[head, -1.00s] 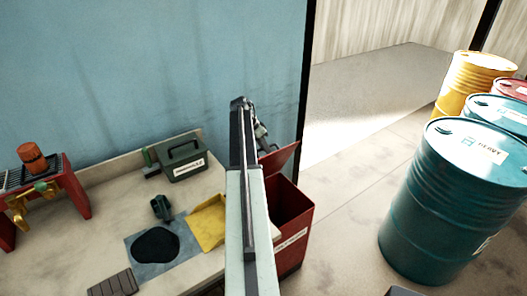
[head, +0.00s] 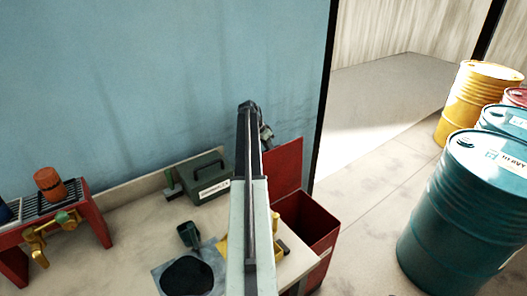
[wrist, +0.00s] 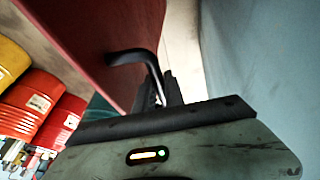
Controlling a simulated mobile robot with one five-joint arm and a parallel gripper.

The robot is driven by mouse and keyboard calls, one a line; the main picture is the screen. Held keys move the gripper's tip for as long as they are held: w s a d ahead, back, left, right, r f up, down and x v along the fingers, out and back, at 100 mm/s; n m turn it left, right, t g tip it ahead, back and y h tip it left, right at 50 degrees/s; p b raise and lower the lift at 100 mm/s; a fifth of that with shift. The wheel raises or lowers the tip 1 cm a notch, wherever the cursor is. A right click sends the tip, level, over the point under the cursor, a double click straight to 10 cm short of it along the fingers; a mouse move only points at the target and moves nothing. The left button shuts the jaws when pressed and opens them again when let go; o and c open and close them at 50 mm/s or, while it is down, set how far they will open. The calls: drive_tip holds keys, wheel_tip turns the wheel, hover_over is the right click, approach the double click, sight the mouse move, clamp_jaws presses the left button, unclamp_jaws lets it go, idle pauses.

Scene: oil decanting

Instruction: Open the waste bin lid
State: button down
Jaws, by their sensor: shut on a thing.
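The red waste bin (head: 310,226) stands at the right end of the workbench, its mouth open toward me. Its red lid (head: 284,163) is raised to near upright at the back, close to the blue wall. My gripper (head: 266,135) is at the lid's upper left edge, partly hidden by my arm. In the wrist view the lid (wrist: 85,35) fills the upper left, with a dark bent handle (wrist: 135,58) on it. My gripper (wrist: 160,92) is shut on this handle's end.
The workbench (head: 120,225) holds a green box (head: 207,182), a small dark cup (head: 189,234), a black patch on a mat (head: 187,276) and a red rack (head: 85,215). Several drums (head: 470,210) stand at the right. The floor between bin and drums is clear.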

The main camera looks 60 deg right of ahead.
drive_tip(key=shift+w+d, duration=0.3)
drive_tip(key=shift+w, duration=0.15)
drive_tip(key=c, duration=1.4)
unclamp_jaws()
drive_tip(key=shift+w+f, duration=0.1)
drive_tip(key=shift+w, duration=0.05)
drive_tip(key=shift+c, duration=0.2)
drive_tip(key=p+v, duration=0.7)
drive_tip(key=shift+a+r, duration=0.15)
drive_tip(key=shift+r, duration=0.2)
